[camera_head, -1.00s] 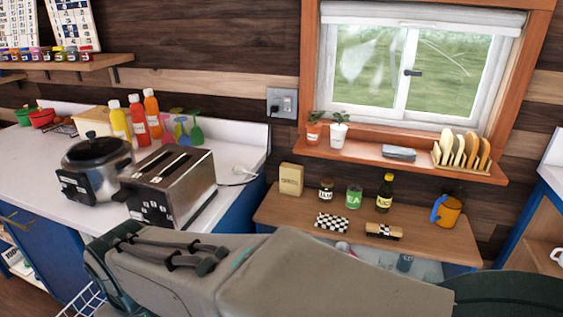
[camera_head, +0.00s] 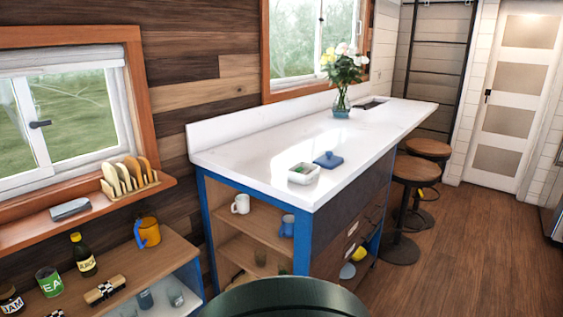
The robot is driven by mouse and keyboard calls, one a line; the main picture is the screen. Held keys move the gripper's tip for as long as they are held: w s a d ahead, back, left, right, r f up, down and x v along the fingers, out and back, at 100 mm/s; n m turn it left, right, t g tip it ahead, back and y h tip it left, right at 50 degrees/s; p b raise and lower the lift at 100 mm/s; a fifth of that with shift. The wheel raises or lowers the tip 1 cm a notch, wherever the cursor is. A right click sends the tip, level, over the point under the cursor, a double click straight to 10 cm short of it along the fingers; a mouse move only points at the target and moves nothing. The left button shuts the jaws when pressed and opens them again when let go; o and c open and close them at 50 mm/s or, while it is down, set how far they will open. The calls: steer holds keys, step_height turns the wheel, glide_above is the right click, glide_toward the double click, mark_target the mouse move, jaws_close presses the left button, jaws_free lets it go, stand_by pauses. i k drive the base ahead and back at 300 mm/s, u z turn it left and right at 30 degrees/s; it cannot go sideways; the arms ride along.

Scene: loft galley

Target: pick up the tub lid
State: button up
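The tub lid (camera_head: 328,159) is a small blue lid with a raised part on top. It lies on the white counter (camera_head: 250,157), right of and just behind a small white tub (camera_head: 303,174). The tub is open at the top, with something greenish inside. The lid and tub look close together but apart. My gripper is not in view. Only a dark rounded part, likely my arm, shows at the bottom edge.
A glass vase of flowers (camera_head: 342,98) stands farther back on the counter. Shelves below hold a white mug (camera_head: 240,204) and a blue cup (camera_head: 287,226). Stools (camera_head: 415,172) stand on the right. A low shelf unit (camera_head: 110,262) is at lower left. Open wooden floor lies at right.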

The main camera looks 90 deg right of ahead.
mark_target(328, 161)
steer(key=z, duration=3.55)
steer(key=i, duration=1)
steer(key=u, duration=0.25)
